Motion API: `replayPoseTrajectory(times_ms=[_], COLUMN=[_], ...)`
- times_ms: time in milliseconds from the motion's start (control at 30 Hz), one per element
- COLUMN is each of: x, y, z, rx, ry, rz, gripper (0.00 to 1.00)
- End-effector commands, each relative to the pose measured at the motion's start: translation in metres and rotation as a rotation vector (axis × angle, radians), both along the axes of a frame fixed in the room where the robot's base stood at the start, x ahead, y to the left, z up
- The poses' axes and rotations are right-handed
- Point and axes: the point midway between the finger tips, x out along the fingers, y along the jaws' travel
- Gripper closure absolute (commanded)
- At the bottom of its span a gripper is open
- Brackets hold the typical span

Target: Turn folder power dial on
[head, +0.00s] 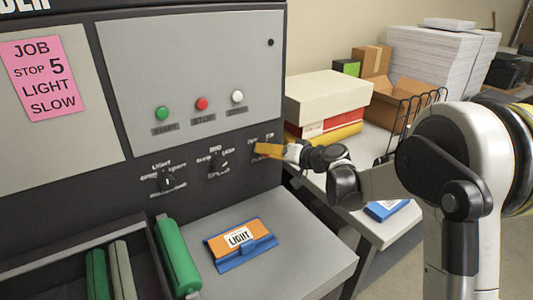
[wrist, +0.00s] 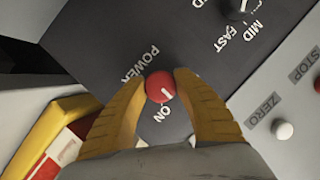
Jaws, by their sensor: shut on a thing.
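The power dial is a small round red knob (wrist: 160,87) on the dark panel in the wrist view. A short white mark on it lies on the side toward the ON label; the POWER label is up and left of it. The yellow fingers of my gripper (wrist: 160,90) are on both sides of the knob, shut on it. In the head view my gripper (head: 267,150) is at the right end of the panel's dial row, and it hides the knob there.
Two black dials, the speed dial (head: 217,163) and the light dial (head: 167,184), are left of my gripper. Green (head: 162,113), red (head: 201,104) and white (head: 237,97) buttons are above. Stacked boxes (head: 328,98) stand close on the right.

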Motion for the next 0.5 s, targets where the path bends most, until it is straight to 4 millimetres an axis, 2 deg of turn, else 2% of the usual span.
replayPoseTrajectory(times_ms=[500], x=[0.0003], y=[0.0007], z=[-0.0012], rx=[0.397], ry=[0.268], rz=[0.0], gripper=[0.95])
